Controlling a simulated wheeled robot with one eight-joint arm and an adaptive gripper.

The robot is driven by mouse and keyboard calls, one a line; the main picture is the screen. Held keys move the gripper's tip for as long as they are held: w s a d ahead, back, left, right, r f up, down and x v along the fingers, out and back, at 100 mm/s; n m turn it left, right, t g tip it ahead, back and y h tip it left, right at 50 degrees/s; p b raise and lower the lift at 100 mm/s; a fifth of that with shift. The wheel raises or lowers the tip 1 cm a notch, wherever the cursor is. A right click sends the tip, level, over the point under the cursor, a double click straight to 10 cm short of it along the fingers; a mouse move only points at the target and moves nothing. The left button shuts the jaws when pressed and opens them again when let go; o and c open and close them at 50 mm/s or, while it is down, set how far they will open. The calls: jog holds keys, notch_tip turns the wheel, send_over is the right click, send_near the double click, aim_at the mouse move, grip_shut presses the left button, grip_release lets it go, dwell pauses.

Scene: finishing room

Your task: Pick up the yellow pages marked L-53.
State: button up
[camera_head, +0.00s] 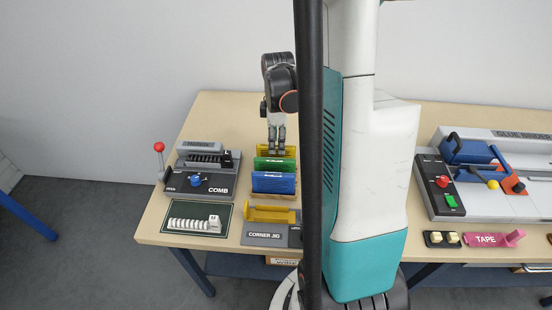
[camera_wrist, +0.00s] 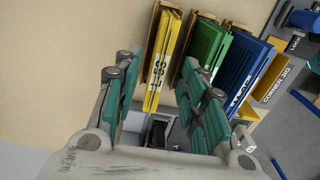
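The yellow pages (camera_wrist: 167,50) marked L-53 stand upright in a wooden holder, at the back of a row in the head view (camera_head: 290,150). My gripper (camera_wrist: 163,68) is open, its fingers apart on either side of the yellow pages in the wrist view. In the head view my gripper (camera_head: 276,146) points down at the yellow pages and partly covers them. I cannot tell whether a finger touches them. Nothing is seen held.
Green pages (camera_head: 274,164) and blue pages (camera_head: 273,183) stand in front of the yellow ones. The comb machine (camera_head: 215,188) with a red-knobbed lever is at left. The corner jig (camera_head: 265,238) is in front. A glue binder (camera_head: 510,150) and tape (camera_head: 487,240) are at right.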

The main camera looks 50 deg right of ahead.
jog(key=shift+w+a+f+b, duration=0.15)
jog(key=shift+f+b, duration=1)
jog(key=shift+f, duration=1.55)
jog(key=shift+r, duration=0.1)
grip_shut()
